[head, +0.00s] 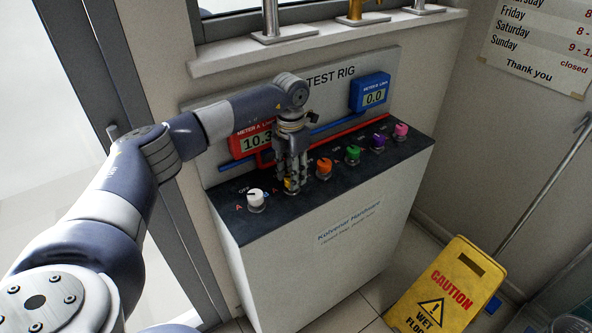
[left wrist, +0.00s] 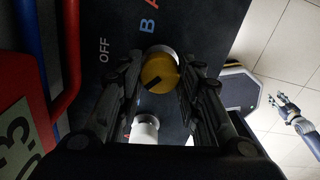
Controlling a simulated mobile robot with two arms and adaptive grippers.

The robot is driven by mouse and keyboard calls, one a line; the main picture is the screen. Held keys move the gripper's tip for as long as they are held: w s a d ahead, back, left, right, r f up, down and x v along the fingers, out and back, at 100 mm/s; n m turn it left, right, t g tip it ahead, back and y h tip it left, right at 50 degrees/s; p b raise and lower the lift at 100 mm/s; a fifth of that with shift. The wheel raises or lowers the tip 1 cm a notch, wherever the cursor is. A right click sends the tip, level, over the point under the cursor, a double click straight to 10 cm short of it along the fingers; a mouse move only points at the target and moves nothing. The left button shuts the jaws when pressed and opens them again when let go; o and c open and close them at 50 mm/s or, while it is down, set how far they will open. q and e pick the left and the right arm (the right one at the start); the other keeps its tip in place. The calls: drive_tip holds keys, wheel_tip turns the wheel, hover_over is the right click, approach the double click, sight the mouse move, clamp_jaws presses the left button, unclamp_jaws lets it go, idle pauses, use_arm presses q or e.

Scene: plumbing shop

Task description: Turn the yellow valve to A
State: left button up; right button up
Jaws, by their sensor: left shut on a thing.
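The yellow valve (left wrist: 160,70) is a round knob with a black mark, seen between my fingers in the left wrist view. The mark slants to the lower left; I cannot tell which label it lines up with. In the head view the valve (head: 289,185) is mostly hidden by my left gripper (head: 292,181). That gripper reaches down from above, shut on the knob, and also shows in the left wrist view (left wrist: 160,88). My right gripper (left wrist: 280,101) is away over the floor at the right of the left wrist view, with its fingers apart.
A white valve (head: 255,198) stands to the left and an orange one (head: 324,168) close to the right, with green, purple and pink ones beyond. The red meter (head: 254,140) reads about 10.3; the blue meter (head: 370,93) reads 0.0. A yellow caution sign (head: 437,290) stands on the floor.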

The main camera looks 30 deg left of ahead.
use_arm(q)
drive_tip(key=shift+w+r+n, duration=0.3)
drive_tip(key=shift+r+n, duration=0.05)
drive_tip(key=shift+n, duration=0.25)
drive_tip(key=o, duration=1.1)
drive_tip(key=shift+f, duration=0.25)
wheel_tip(320, 180, up, 12)
drive_tip(key=shift+w+r, duration=0.1)
